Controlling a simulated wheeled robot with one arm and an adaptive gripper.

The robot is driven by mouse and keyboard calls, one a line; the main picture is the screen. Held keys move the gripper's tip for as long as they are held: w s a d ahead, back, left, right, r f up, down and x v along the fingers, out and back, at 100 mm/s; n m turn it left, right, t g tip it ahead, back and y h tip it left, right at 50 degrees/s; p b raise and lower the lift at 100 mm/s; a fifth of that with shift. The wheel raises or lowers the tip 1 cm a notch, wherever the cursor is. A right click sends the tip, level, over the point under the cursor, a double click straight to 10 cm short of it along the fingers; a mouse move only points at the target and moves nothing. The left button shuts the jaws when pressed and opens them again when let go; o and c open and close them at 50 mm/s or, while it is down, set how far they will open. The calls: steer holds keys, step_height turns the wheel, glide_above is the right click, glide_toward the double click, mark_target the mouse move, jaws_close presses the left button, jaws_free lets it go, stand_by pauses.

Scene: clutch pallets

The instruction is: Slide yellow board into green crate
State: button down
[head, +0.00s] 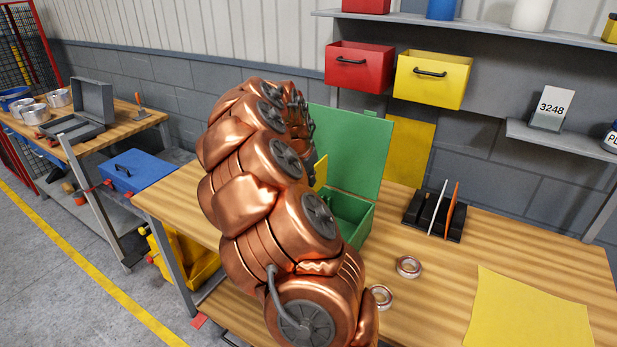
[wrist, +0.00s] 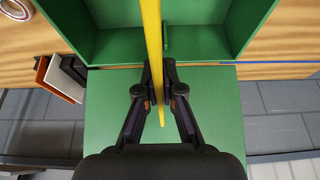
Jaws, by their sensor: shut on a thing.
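My gripper (wrist: 157,82) is shut on a thin yellow board (wrist: 152,35), seen edge-on in the wrist view. The board extends from between the fingers over the open green crate (wrist: 230,30), beside a short green divider (wrist: 166,32). I cannot tell how deep the board's lower edge sits. In the head view, the crate (head: 357,232) stands on the bench with its green lid (head: 352,150) raised. A small piece of the held board (head: 320,174) shows beside my copper arm, which hides most of the gripper and the crate's left part.
A black rack (head: 420,216) with white and orange plates stands right of the crate. Tape rolls (head: 408,266) and a yellow sheet (head: 530,312) lie on the bench (head: 560,265). Another yellow panel (head: 410,152) stands behind the crate. Red (head: 358,68) and yellow (head: 432,80) bins hang above.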

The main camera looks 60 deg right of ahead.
steer(key=shift+f+b, duration=2.9)
steer(key=shift+f, duration=4.05)
steer(key=c, duration=1.2)
jaws_free()
steer(key=shift+c, duration=0.2)
steer(key=v, duration=1.1)
steer(key=shift+a+r, duration=0.15)
steer(key=shift+r, duration=0.25)
